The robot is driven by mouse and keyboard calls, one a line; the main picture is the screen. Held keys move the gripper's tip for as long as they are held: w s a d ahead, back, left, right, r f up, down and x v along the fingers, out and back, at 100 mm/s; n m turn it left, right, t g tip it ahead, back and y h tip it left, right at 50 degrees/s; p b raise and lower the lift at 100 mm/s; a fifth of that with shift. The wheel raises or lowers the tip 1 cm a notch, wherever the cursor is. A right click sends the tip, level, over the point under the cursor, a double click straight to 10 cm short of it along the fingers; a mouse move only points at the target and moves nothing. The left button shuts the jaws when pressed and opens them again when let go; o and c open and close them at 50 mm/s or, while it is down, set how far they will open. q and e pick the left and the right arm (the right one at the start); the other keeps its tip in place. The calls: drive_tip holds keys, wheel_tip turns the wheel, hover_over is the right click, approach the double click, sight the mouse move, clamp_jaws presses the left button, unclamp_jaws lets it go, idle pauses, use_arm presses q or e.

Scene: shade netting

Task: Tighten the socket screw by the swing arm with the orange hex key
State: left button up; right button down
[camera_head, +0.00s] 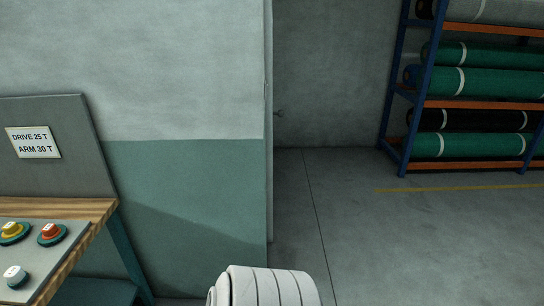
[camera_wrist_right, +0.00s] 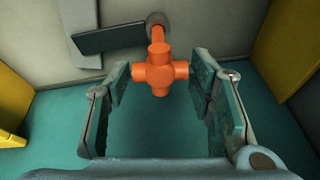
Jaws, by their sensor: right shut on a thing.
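In the right wrist view, the orange hex key (camera_wrist_right: 158,73) has a cross-shaped handle. It lies between the fingertips of my right gripper (camera_wrist_right: 159,84), which is shut on it. The dark grey swing arm (camera_wrist_right: 105,36) runs left from that boss. The socket screw itself is hidden. My left gripper is in neither view.
In the head view, a wood-edged bench (camera_head: 85,212) at left holds yellow (camera_head: 12,230), red (camera_head: 51,232) and white (camera_head: 15,274) round pieces. A sign (camera_head: 33,142) reads DRIVE 25 T, ARM 30 T. Yellow parts (camera_wrist_right: 285,45) flank the wrist view. A rack (camera_head: 405,125) holds rolls; floor before it is clear.

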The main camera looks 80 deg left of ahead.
drive_tip(key=shift+s+d+r, duration=0.15)
drive_tip(key=shift+s+r, duration=0.25)
drive_tip(key=shift+r, duration=0.15)
drive_tip(key=shift+w+r, duration=0.15)
drive_tip(key=shift+r, duration=0.55)
drive_tip(key=shift+w+r, duration=0.1)
drive_tip(key=shift+r, duration=0.6)
drive_tip(key=shift+s, duration=0.1)
drive_tip(key=shift+r, duration=2.05)
